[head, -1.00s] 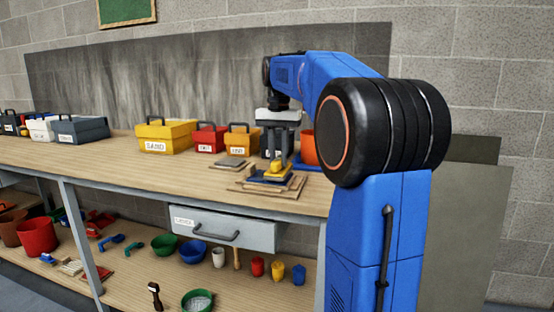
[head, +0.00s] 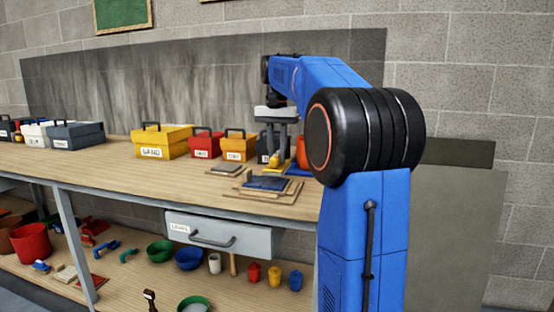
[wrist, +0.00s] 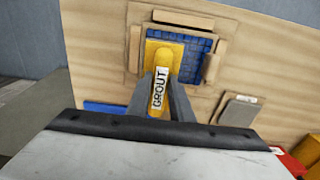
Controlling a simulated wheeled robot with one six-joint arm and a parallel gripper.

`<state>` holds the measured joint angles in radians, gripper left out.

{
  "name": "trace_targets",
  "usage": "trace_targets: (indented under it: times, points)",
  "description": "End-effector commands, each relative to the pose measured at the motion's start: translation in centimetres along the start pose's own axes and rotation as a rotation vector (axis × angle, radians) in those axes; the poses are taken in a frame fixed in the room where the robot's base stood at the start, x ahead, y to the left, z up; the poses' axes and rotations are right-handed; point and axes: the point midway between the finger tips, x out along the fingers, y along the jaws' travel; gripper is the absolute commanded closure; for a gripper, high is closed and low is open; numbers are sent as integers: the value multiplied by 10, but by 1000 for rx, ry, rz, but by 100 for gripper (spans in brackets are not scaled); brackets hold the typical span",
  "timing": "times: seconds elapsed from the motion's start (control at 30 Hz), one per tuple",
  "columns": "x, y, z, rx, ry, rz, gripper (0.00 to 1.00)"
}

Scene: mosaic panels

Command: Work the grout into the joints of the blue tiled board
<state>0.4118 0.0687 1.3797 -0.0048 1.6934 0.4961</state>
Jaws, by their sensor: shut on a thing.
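The blue tiled board (head: 268,184) lies on the bench with wooden strips around it. It also shows in the wrist view (wrist: 193,62), partly covered by a yellow grout float. My gripper (head: 275,158) is above the board's far side. In the wrist view its two grey fingers (wrist: 161,95) are shut on the float (wrist: 165,55), whose label reads GROUT. The float (head: 271,166) sits over the board's far edge. I cannot tell whether its underside touches the tiles. No grout is clearly visible in the joints.
A grey slab on a wooden piece (head: 232,170) lies left of the board. Yellow (head: 160,142), red (head: 206,143) and orange (head: 239,145) boxes stand behind. The bench's left front is clear.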

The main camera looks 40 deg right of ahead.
Motion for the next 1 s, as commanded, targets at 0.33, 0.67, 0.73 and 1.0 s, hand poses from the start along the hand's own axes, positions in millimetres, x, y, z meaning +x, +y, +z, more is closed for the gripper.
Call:
trace_targets:
  times: [0.33,0.67,0.73,1.0]
  points:
    - [-28,0,0,0,0,0,100]
    - [-38,0,0,0,-1,1,100]
    - [-38,0,0,0,-1,1,100]
    - [-44,0,0,0,1,0,100]
